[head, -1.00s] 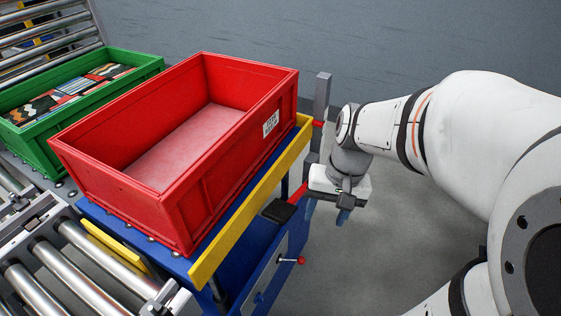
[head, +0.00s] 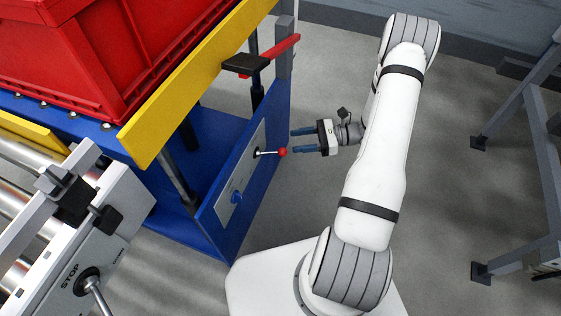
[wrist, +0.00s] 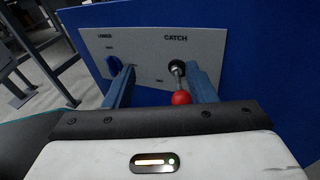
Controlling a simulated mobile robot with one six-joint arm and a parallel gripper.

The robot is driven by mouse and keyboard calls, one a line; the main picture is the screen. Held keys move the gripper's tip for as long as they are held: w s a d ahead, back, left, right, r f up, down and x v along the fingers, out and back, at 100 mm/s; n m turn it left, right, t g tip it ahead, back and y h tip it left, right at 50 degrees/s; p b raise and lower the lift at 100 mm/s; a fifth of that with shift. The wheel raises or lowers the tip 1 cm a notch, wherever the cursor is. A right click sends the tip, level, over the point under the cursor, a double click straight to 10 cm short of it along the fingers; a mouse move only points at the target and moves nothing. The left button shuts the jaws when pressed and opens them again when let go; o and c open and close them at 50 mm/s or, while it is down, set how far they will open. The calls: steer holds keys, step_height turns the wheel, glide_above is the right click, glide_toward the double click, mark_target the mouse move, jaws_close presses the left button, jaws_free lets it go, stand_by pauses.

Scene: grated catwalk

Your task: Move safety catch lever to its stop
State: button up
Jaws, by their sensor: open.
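The catch lever is a short metal rod with a red ball knob (head: 283,152), sticking out of a grey panel (head: 240,178) on the blue side of the stand. In the wrist view the lever's red knob (wrist: 181,98) hangs below its black pivot under the word CATCH. My gripper (head: 304,140) is open, its two blue fingers pointing at the panel, just right of the knob in the head view. In the wrist view my gripper (wrist: 160,88) has the knob between its fingers, closer to the right one. I cannot tell whether that finger touches it.
A blue knob (wrist: 114,65) sits on the same panel, left of the lever. A red bar (head: 284,45) and a black pad (head: 245,64) stick out above. A yellow rail (head: 190,85) and red crate (head: 75,60) are higher up.

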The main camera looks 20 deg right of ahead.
mark_target(283, 151)
step_height(283, 151, down, 9)
steer(key=d+m+t+b, duration=0.2)
steer(key=m+t, duration=0.2)
steer(key=b+x, duration=0.1)
steer(key=x, duration=0.2)
steer(key=b+x, duration=0.1)
steer(key=x, duration=0.2)
steer(key=shift+w+d+r, duration=0.1)
steer(key=shift+w+r, duration=0.05)
steer(key=shift+w, duration=0.1)
steer(key=shift+x, duration=0.75)
steer(key=shift+r, duration=0.15)
steer(key=shift+c, duration=0.4)
